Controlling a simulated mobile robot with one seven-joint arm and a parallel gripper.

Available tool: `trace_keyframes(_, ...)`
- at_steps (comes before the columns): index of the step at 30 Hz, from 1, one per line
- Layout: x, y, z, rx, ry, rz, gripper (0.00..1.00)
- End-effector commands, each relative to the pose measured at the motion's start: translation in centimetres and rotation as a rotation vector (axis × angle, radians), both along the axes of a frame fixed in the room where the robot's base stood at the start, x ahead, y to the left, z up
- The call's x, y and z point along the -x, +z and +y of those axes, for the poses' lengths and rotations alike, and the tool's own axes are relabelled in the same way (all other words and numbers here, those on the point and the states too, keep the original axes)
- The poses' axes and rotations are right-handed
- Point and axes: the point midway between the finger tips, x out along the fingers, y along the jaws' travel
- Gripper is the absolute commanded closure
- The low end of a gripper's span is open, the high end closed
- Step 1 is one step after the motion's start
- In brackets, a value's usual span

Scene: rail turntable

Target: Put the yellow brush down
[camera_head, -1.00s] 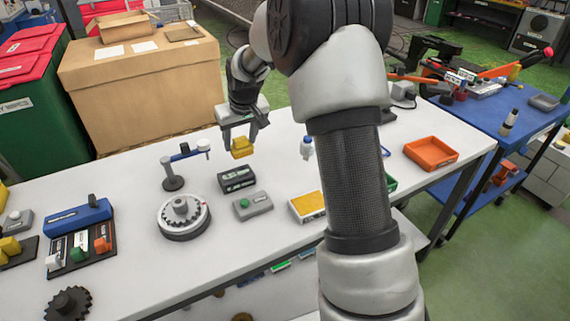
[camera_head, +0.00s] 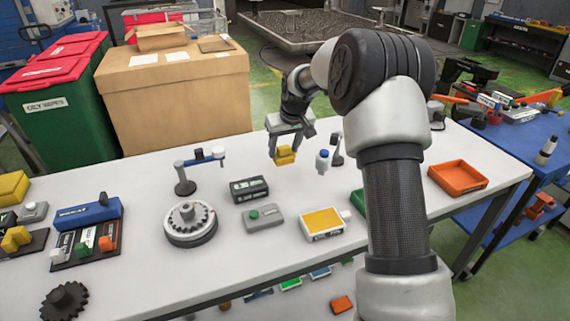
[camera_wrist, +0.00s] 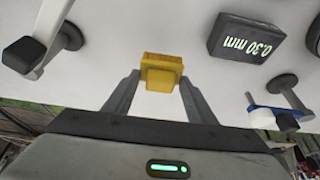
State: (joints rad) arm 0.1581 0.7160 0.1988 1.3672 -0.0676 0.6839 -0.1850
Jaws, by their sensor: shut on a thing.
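The yellow brush (camera_head: 285,157) is a small yellow block, held between the fingers of my gripper (camera_head: 283,149). My gripper is shut on it near the back edge of the white table (camera_head: 340,182). In the wrist view the brush (camera_wrist: 160,72) sits between the two fingertips, with white tabletop beyond it. I cannot tell whether its underside touches the table.
A black box (camera_head: 249,189) marked 0.30 mm lies in front of the brush, slightly left. A stand with a blue arm (camera_head: 185,182) is to the left. An orange tray (camera_head: 458,177) is farther right.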

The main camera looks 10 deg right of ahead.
Motion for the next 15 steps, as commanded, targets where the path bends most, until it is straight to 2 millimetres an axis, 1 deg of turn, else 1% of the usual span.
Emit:
trace_keyframes(5, 0.0, -2.2, 0.0, -0.001, -0.001, 0.002, 0.67)
trace_keyframes(9, 0.1, -4.5, 0.0, -0.001, -0.001, 0.002, 0.67)
trace_keyframes(12, 0.0, -5.1, 0.0, 0.0, 0.0, -0.001, 0.67)
trace_keyframes(15, 0.0, -5.0, 0.0, 0.0, 0.0, -0.002, 0.67)
